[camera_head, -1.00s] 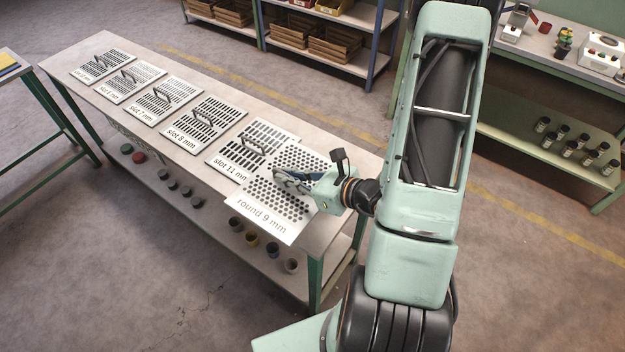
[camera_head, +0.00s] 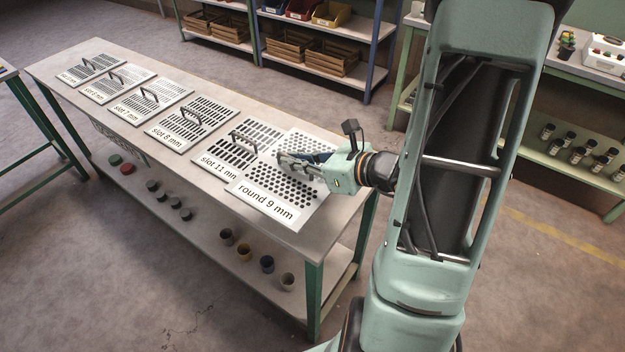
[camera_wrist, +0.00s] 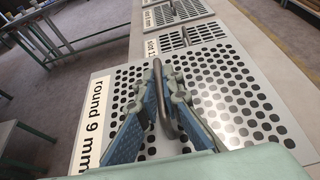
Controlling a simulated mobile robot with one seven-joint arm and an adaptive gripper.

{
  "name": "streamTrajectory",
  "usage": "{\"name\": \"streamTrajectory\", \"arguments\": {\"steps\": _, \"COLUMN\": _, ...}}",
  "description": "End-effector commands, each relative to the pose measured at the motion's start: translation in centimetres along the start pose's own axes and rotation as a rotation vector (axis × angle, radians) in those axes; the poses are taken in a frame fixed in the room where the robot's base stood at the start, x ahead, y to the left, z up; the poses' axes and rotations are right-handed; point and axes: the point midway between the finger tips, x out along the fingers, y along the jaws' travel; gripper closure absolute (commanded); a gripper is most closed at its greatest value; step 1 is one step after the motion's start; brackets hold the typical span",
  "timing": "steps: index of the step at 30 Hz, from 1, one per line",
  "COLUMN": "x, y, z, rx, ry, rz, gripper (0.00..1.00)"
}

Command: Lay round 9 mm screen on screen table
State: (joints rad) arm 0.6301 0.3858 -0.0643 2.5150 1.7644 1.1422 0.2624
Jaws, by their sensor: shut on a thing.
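The round 9 mm screen (camera_head: 293,213) is a pale square plate with round black holes and a printed label. It is at the right end of the long table (camera_head: 330,212) that bears the other screens. My gripper (camera_head: 285,160) is shut on the screen's dark handle, seen between the fingers in the wrist view (camera_wrist: 164,112). The plate looks about level, and its left edge overlaps the slot 11 mm screen (camera_head: 212,161) in the head view. I cannot tell whether it touches the table or hangs just above. My fingers hide part of the plate.
Slot screens with handles, such as slot 8 mm (camera_head: 225,112), lie in a row to the left. Cups (camera_head: 267,264) stand on the lower shelf. A shelf unit with crates (camera_head: 332,63) is behind. Another bench (camera_head: 575,66) is at the right, and a green-legged table at the left.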

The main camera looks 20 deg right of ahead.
Motion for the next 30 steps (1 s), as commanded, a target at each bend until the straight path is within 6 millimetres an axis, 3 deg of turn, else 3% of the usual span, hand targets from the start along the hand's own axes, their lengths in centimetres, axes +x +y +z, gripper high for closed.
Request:
{"name": "streamTrajectory", "arguments": {"steps": 3, "x": 0.5, "y": -2.5, "z": -1.1, "rx": 0.0, "ry": -0.001, "rz": -0.002, "gripper": 1.0}}
{"name": "streamTrajectory", "arguments": {"steps": 6, "x": 1.4, "y": -3.8, "z": -3.1, "rx": 0.001, "ry": 0.0, "rz": 0.0, "gripper": 1.0}}
{"name": "streamTrajectory", "arguments": {"steps": 12, "x": 2.4, "y": -6.0, "z": -5.2, "rx": -0.001, "ry": -0.002, "rz": -0.001, "gripper": 1.0}}
{"name": "streamTrajectory", "arguments": {"steps": 21, "x": 3.1, "y": -7.5, "z": -6.8, "rx": -0.001, "ry": -0.002, "rz": 0.0, "gripper": 1.0}}
{"name": "streamTrajectory", "arguments": {"steps": 27, "x": 4.0, "y": -7.3, "z": -9.0, "rx": 0.0, "ry": -0.002, "rz": 0.0, "gripper": 1.0}}
{"name": "streamTrajectory", "arguments": {"steps": 30, "x": 4.1, "y": -7.3, "z": -9.2, "rx": 0.0, "ry": -0.003, "rz": 0.0, "gripper": 1.0}}
